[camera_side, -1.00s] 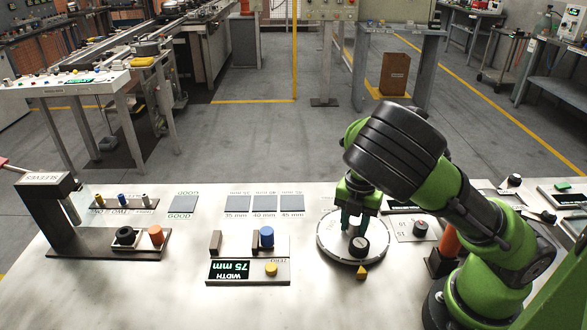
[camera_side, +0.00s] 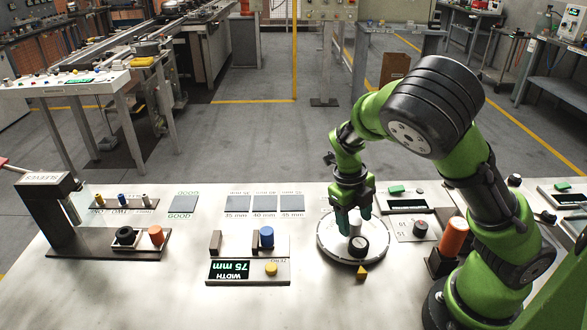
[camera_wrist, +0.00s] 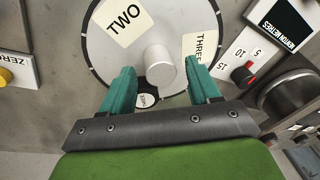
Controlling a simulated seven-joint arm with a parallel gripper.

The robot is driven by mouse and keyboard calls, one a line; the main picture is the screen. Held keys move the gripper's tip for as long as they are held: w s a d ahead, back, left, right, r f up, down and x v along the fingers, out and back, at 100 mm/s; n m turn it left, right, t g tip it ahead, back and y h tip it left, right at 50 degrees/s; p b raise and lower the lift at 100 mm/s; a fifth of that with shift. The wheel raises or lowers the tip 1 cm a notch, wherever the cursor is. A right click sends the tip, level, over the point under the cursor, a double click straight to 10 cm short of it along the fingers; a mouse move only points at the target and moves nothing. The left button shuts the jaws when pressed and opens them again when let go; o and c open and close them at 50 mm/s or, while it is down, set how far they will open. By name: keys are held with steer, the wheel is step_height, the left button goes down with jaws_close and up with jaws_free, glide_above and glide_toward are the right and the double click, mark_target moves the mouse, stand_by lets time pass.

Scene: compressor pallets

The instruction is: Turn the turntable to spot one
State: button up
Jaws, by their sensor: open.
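The turntable (camera_side: 328,243) is a round pale disc with a dark rim on the bench. In the wrist view the turntable (camera_wrist: 100,62) shows labels TWO (camera_wrist: 124,22) and THREE (camera_wrist: 200,46). A pale upright peg (camera_wrist: 159,66) stands at its middle. A black round piece with a white top (camera_side: 358,246) sits at its near edge, by a yellow pointer (camera_side: 361,272) on the bench. My gripper (camera_side: 355,216) is open over the turntable, its teal fingers on either side of the peg. In the wrist view my gripper (camera_wrist: 160,78) shows gaps beside the peg. Any label under the black piece is hidden.
Grey squares (camera_side: 264,203) lie behind left.

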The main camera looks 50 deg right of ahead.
steer(key=n, duration=0.2)
steer(key=w+r+n, duration=0.1)
steer(key=n, duration=0.1)
steer(key=shift+d+h, duration=0.1)
steer(key=shift+h, duration=0.2)
steer(key=shift+s+r+n+y, duration=0.15)
steer(key=shift+r+n+y, duration=0.2)
steer(key=shift+n+y, duration=0.05)
steer(key=s+a+r+n+t+y, duration=0.1)
steer(key=a+r+n+t+y, duration=0.2)
steer(key=n, duration=0.6)
step_height(320, 180, up, 10)
steer(key=n+t+y, duration=0.2)
steer(key=n+t, duration=0.1)
steer(key=n, duration=0.9)
glide_above(346, 242)
steer(key=s+a, duration=0.3)
steer(key=r+n+t, duration=0.1)
steer(key=n, duration=0.1)
steer(key=s+r+n+t+h, duration=0.1)
steer(key=r+n, duration=0.1)
steer(key=n, duration=0.1)
steer(key=s+r+n+h, duration=0.1)
steer(key=r+n, duration=0.1)
steer(key=n, duration=0.1)
steer(key=shift+s+r+t, duration=0.15)
steer(key=shift+t, duration=0.25)
